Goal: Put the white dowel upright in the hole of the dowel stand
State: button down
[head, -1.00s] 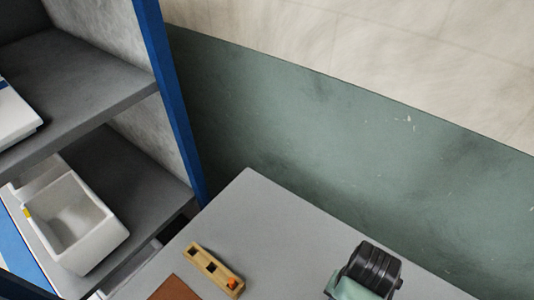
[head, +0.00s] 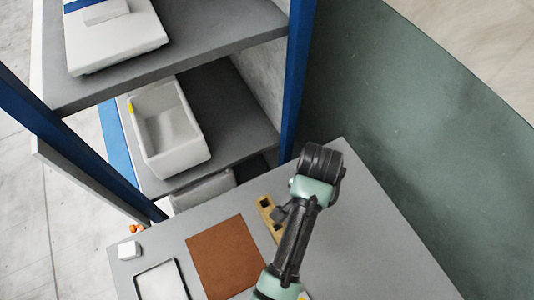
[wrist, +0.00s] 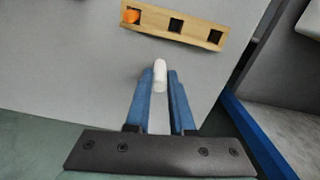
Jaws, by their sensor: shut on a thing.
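My gripper (wrist: 159,80) has blue fingers and is shut on the white dowel (wrist: 160,70), whose rounded end sticks out past the fingertips in the wrist view. The dowel stand (wrist: 178,27) is a wooden block with square holes, beyond the dowel's end and apart from it. An orange peg (wrist: 131,16) sits in its left hole; the middle and right holes look empty. In the head view the stand (head: 265,206) is partly hidden behind my arm, and the dowel cannot be made out there.
A brown mat (head: 222,258) lies left of the stand. A blue-framed shelf with a white bin (head: 170,130) stands behind. The table's right side is clear.

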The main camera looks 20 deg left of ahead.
jog(key=a+r+m+p, duration=0.3)
jog(key=a+m+p, duration=0.5)
jog(key=m, duration=0.7)
jog(key=shift+w+a+r+m, duration=0.25)
jog(key=shift+w+a+m, duration=0.15)
jog(key=shift+a, duration=0.65)
jog(key=shift+r, duration=0.1)
jog(key=b, duration=0.4)
send_over(264, 199)
notch_tip(264, 199, down, 6)
jog(key=shift+s+d, duration=0.3)
jog(key=shift+s, duration=0.15)
jog(key=shift+f+b, duration=1.35)
jog(key=shift+f, duration=1.2)
jog(key=c, duration=0.7)
grip_release()
jog(key=shift+r, duration=0.1)
